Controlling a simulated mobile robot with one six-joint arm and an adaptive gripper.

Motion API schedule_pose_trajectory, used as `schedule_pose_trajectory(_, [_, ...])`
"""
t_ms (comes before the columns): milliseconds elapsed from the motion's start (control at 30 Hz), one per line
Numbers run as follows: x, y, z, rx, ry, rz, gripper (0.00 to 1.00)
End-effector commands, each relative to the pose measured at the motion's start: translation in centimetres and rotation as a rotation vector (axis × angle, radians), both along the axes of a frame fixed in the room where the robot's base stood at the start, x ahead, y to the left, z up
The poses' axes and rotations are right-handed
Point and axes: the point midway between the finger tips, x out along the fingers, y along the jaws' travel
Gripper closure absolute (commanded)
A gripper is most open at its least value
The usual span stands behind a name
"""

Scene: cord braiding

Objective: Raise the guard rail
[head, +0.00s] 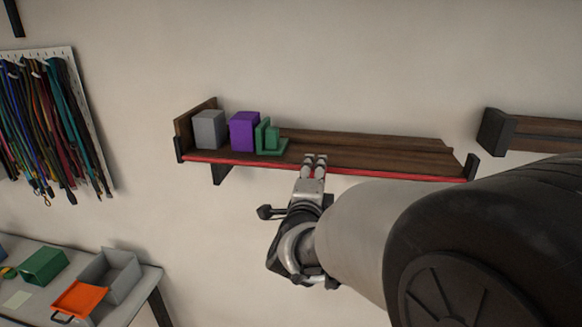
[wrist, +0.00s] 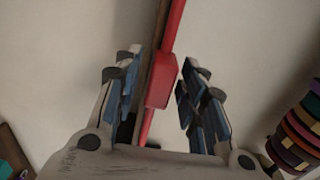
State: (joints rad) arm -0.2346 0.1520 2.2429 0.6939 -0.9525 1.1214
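The guard rail (head: 410,175) is a thin red bar along the front edge of a dark wooden wall shelf (head: 360,146), sitting low at about board level. In the wrist view the red rail (wrist: 173,25) has a thicker red block (wrist: 161,80) on it. My gripper (head: 315,160) is at the middle of the shelf front. In the wrist view its fingers (wrist: 160,85) stand apart on either side of the rail and block, with a visible gap on the right. Whether the left finger touches anything cannot be told.
A grey box (head: 209,129), a purple box (head: 244,131) and a green holder (head: 270,140) stand on the shelf's left part; its right part is bare. Another shelf (head: 535,132) is at right. Cords (head: 60,120) hang at left above a table with bins (head: 110,273).

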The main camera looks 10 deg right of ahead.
Motion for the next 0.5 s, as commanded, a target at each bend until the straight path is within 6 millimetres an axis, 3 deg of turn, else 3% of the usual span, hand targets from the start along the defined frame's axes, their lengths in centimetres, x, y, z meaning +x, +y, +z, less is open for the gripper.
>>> schedule_pose_trajectory(500, [-0.03,0.01,0.02,0.000,0.000,0.000,0.99])
